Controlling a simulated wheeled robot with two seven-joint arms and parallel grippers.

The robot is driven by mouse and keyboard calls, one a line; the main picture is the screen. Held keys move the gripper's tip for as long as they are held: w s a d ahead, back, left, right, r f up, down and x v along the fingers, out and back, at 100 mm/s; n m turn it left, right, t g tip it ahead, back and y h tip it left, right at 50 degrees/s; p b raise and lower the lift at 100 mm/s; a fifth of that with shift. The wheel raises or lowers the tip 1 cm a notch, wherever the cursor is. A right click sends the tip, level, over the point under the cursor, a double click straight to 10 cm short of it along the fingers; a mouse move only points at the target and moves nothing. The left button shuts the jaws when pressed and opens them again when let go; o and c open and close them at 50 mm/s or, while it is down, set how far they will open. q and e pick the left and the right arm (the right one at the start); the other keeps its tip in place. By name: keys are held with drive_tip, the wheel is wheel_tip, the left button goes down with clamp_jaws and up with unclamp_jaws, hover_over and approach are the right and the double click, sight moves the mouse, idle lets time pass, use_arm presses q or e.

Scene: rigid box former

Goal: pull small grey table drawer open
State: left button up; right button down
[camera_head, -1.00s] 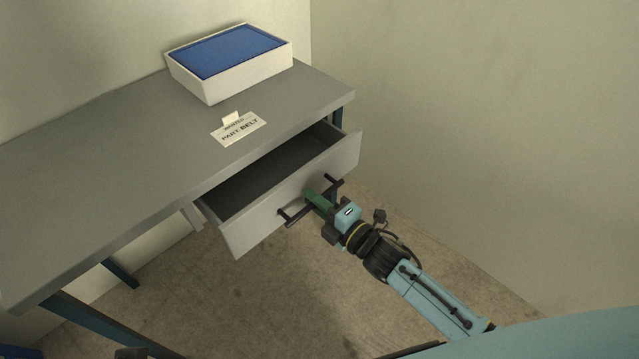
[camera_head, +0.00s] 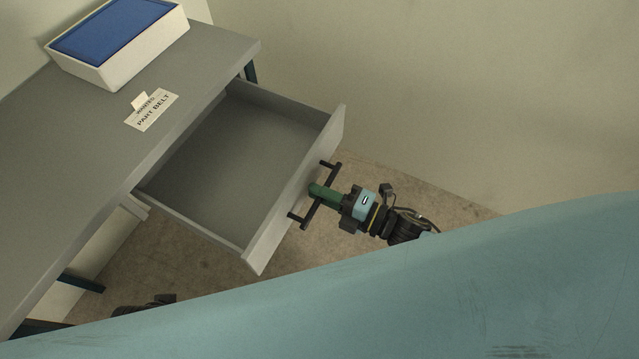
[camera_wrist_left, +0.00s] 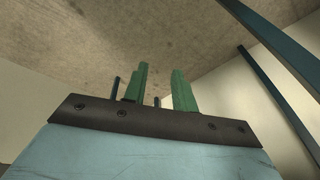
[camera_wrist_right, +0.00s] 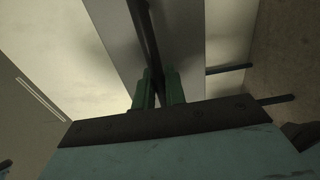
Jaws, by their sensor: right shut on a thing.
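The grey table drawer (camera_head: 240,160) stands well out from under the table top, and its inside looks empty. Its front panel (camera_head: 293,195) carries a dark bar handle (camera_head: 312,207). My right gripper (camera_head: 316,192) has its green fingers shut on the handle; in the right wrist view the fingers (camera_wrist_right: 158,88) sit on both sides of the dark bar (camera_wrist_right: 146,40). My left gripper (camera_wrist_left: 158,88) is open and empty in the left wrist view, with a gap between its green fingers. In the head view, only a dark bit of what may be the left arm shows at the bottom left.
The grey table (camera_head: 60,170) holds a white box with a blue top (camera_head: 120,40) and a paper sign (camera_head: 152,108). A wall stands close on the right. Bare floor (camera_head: 200,265) lies below the drawer. Table legs show in the left wrist view (camera_wrist_left: 275,90).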

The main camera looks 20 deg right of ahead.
idle(0.3)
drive_tip(key=c, duration=1.5)
unclamp_jaws()
drive_tip(key=shift+c, duration=0.2)
drive_tip(key=shift+s+d, duration=0.1)
